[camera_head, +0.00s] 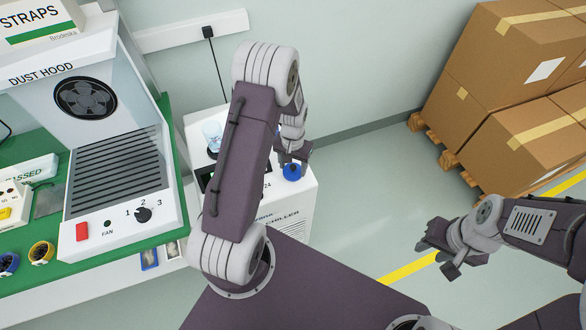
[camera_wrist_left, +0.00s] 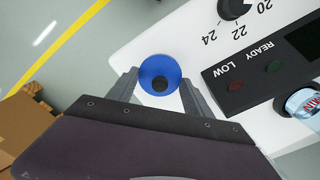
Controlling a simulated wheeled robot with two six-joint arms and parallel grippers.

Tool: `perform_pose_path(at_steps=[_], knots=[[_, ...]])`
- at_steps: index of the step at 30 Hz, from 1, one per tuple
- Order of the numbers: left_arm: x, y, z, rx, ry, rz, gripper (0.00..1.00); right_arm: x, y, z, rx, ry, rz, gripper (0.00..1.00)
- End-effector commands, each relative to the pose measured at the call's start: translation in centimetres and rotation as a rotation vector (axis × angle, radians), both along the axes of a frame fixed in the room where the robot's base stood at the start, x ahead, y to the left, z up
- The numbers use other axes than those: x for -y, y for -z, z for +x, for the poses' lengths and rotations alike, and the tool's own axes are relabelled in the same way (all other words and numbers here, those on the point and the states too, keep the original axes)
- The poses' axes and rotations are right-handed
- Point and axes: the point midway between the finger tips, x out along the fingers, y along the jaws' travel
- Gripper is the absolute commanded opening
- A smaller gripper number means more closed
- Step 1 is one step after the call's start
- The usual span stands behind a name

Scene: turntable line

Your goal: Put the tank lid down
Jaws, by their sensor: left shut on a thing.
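The tank lid (camera_head: 292,172) is a small round blue disc; in the left wrist view the blue lid (camera_wrist_left: 160,62) shows a black knob in its middle. My left gripper (camera_head: 292,155) is shut on it, with one finger on each side in the left wrist view (camera_wrist_left: 160,85). The lid is over the right part of the white chiller (camera_head: 290,205); I cannot tell whether it touches the top. My right gripper (camera_head: 440,258) is open and empty, over the floor at the right.
The chiller's dial (camera_wrist_left: 233,8) and dark panel (camera_wrist_left: 265,75) lie beside the lid. A dust hood (camera_head: 115,170) is on the green bench at left. Boxes on pallets (camera_head: 520,75) stand at right.

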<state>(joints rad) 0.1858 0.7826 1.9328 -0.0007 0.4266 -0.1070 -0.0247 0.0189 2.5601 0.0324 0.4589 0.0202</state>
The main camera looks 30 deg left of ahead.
Motion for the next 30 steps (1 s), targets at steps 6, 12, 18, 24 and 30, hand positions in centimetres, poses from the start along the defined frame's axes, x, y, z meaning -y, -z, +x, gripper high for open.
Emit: perform_pose_path(at_steps=[6,12,18,24,30], knots=[[0.0,1.9,0.1,0.001,0.000,0.000,0.20,0.0,0.0,0.0,0.000,0.000,0.000,0.36],[0.0,2.0,0.0,0.001,0.000,0.000,0.20,0.0,0.2,0.0,0.000,0.000,0.000,0.36],[0.0,2.2,0.0,0.001,0.000,0.000,0.81,0.0,0.2,0.0,0.000,0.000,0.000,0.36],[0.0,2.2,0.0,0.000,0.000,0.000,0.81,0.0,0.2,0.0,0.000,0.000,0.000,0.36],[0.0,0.6,0.2,0.004,0.000,0.000,0.81,0.0,-0.1,0.0,0.000,0.000,0.000,0.36]])
